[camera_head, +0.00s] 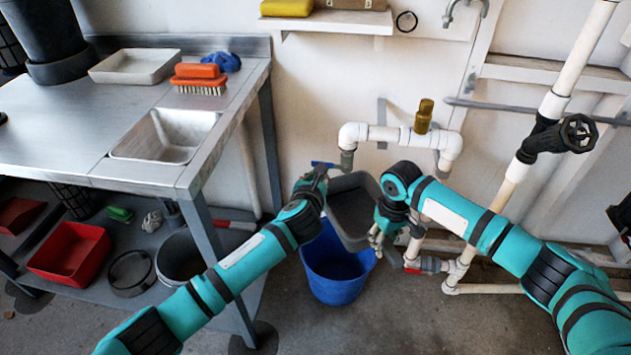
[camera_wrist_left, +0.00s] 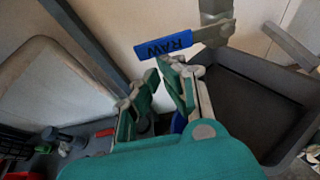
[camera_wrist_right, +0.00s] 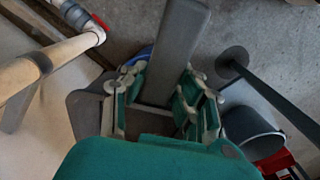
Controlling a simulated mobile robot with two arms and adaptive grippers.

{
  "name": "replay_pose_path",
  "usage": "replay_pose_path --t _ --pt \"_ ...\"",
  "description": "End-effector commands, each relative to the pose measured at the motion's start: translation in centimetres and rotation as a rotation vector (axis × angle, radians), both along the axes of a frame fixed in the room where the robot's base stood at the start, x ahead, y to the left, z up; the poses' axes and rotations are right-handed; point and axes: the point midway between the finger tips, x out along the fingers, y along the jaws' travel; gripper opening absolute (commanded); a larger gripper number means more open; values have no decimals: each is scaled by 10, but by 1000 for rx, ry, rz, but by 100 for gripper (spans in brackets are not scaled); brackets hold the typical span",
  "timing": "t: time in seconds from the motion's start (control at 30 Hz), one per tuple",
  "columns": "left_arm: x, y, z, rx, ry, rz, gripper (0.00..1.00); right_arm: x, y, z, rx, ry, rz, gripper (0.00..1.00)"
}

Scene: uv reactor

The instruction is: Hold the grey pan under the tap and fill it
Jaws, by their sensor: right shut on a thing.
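The grey pan (camera_head: 352,207) is below the white tap pipe, above the blue bucket. Its dark inside shows in the left wrist view (camera_wrist_left: 262,95); I cannot make out any water in it. My right gripper (camera_head: 382,230) is shut on the pan's right side; in the right wrist view a grey strip of the pan (camera_wrist_right: 175,50) runs between the fingers. The tap (camera_head: 346,160) has a blue lever marked RAW (camera_wrist_left: 177,44). My left gripper (camera_wrist_left: 160,78) is open with its fingertips just short of the lever, apparently not touching it.
A blue bucket (camera_head: 338,268) stands on the floor under the pan. A metal table with a sink (camera_head: 168,135) is at left, its leg near my left arm. White pipes (camera_head: 470,255) and a black valve wheel (camera_head: 578,133) are at right. Open floor lies in front.

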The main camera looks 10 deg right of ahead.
Motion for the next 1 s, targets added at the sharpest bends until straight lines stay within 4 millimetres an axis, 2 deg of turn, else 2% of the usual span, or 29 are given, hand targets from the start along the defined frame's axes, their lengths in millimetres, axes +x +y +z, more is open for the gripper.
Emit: replay_pose_path --t 0.03,0.17,0.47,1.0 --pt "5 -4 21 -15 -36 -9 0 2 1 4 3 -7 0 0" --pt "5 -5 12 -13 -31 -9 0 2 1 4 3 -7 0 0" --pt "4 -1 -43 -1 1 -3 0 2 1 4 3 -7 0 0" --pt "-63 18 -20 -1 4 -2 0 2 0 3 3 -7 0 0"
